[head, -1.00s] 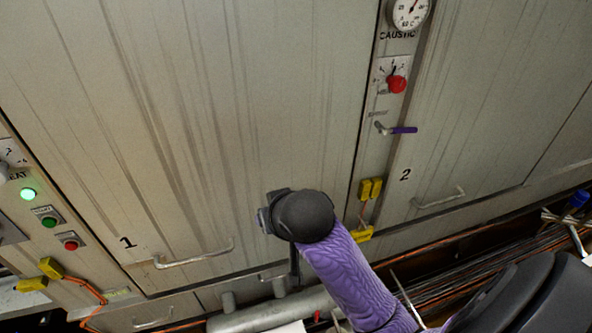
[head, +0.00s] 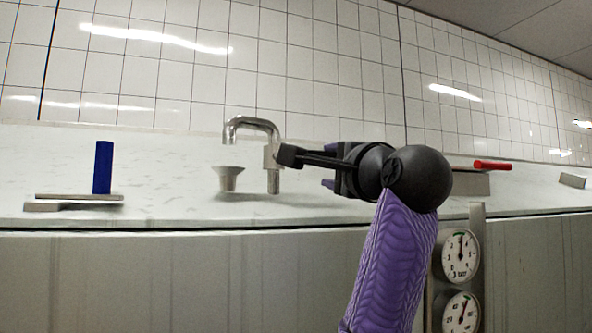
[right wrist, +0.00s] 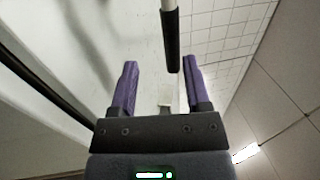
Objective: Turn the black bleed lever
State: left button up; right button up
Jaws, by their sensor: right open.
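In the right wrist view a black grip (right wrist: 172,45) on a pale metal rod comes down from the top edge, its lower end showing between my fingertips, nearer the right one. I take it for the black lever. My right gripper (right wrist: 160,66) is open, with a purple finger on each side of the grip; I see no clear contact and cannot judge the depth. In the head view my right gripper (head: 327,167) points left toward a chrome tap (head: 272,150). A dark bar ending in a block lies there; I cannot tell whether it is lever or gripper. My left gripper is out of view.
A white counter (head: 160,218) runs along a tiled wall (head: 310,85). A blue upright block (head: 103,167) stands on a flat grey piece at left. A pale cup (head: 228,178) is by the tap. A red handle (head: 492,165) and round gauges (head: 460,255) are at right.

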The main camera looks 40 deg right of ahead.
aim_at(325, 156)
jog(key=r+p, duration=0.1)
jog(key=p, duration=0.1)
jog(key=w+d+r+p, duration=0.1)
jog(key=p, duration=0.1)
jog(key=shift+d+r, duration=0.25)
jog(key=shift+r, duration=0.05)
jog(key=w+p, duration=0.1)
jog(key=w, duration=0.2)
jog(key=w+p, duration=0.1)
jog(key=w, duration=0.1)
jog(key=shift+w+d+p, duration=0.15)
jog(key=shift+d+p, duration=0.1)
jog(key=shift+p, duration=0.1)
jog(key=shift+w+d, duration=0.2)
jog(key=shift+s+d, duration=0.1)
jog(key=shift+s, duration=0.25)
jog(key=shift+w, duration=0.25)
jog(key=c, duration=0.6)
grip_shut()
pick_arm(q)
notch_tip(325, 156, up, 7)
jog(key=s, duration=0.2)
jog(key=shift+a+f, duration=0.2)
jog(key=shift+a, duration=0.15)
pick_arm(e)
jog(key=shift+f, duration=0.1)
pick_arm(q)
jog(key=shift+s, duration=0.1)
